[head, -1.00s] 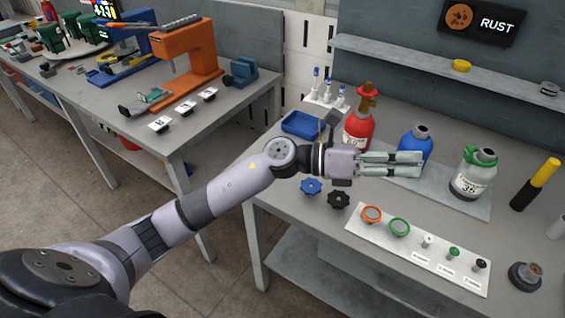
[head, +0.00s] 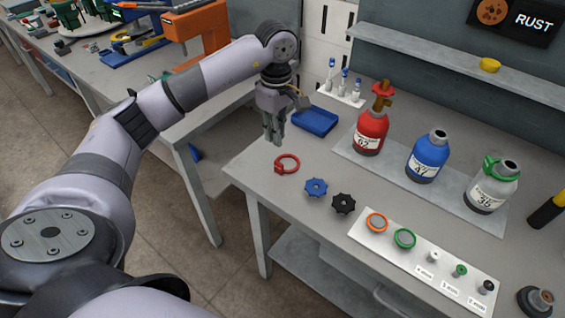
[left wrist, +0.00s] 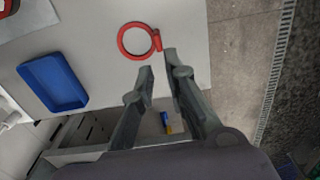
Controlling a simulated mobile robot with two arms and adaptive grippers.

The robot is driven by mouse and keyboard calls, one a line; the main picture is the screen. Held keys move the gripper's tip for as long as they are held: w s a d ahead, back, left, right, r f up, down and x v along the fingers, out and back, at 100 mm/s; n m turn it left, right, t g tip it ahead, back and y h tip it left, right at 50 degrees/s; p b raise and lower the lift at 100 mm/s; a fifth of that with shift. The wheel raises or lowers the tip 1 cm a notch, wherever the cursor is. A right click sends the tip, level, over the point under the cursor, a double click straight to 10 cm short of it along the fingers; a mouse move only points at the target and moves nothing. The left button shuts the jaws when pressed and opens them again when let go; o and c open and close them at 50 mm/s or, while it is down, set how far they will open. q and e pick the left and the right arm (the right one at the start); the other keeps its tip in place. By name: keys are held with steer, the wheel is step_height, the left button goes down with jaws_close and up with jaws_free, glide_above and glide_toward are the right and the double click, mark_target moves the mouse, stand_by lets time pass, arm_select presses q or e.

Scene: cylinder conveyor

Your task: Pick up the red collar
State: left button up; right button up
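The red collar (head: 287,164) is a ring with a small lug, lying flat on the grey workbench near its left edge. In the left wrist view the collar (left wrist: 139,41) lies just beyond the fingertips, with its lug toward the right finger. My left gripper (head: 274,142) points down above the bench, just behind and left of the collar. In the left wrist view my left gripper (left wrist: 160,60) is open and empty, its fingers a small gap apart. My right gripper is not in view.
A blue tray (head: 316,121) sits behind the collar. Blue (head: 316,187) and black (head: 344,204) knobs lie in front and right. Red (head: 371,132), blue (head: 427,157) and white (head: 492,188) bottles stand on a grey plate. A white strip (head: 420,262) holds rings and small parts.

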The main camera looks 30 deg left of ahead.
mark_target(279, 163)
arm_select(q)
step_height(279, 163, down, 6)
steer(key=shift+f+p, duration=0.25)
steer(key=shift+p, duration=0.55)
step_height(279, 163, down, 5)
steer(key=p, duration=0.2)
steer(key=shift+w+d+p, duration=0.1)
steer(key=shift+p, duration=0.25)
steer(key=shift+f, duration=0.2)
steer(key=shift+c, duration=0.4)
jaws_close()
steer(key=shift+r, duration=0.1)
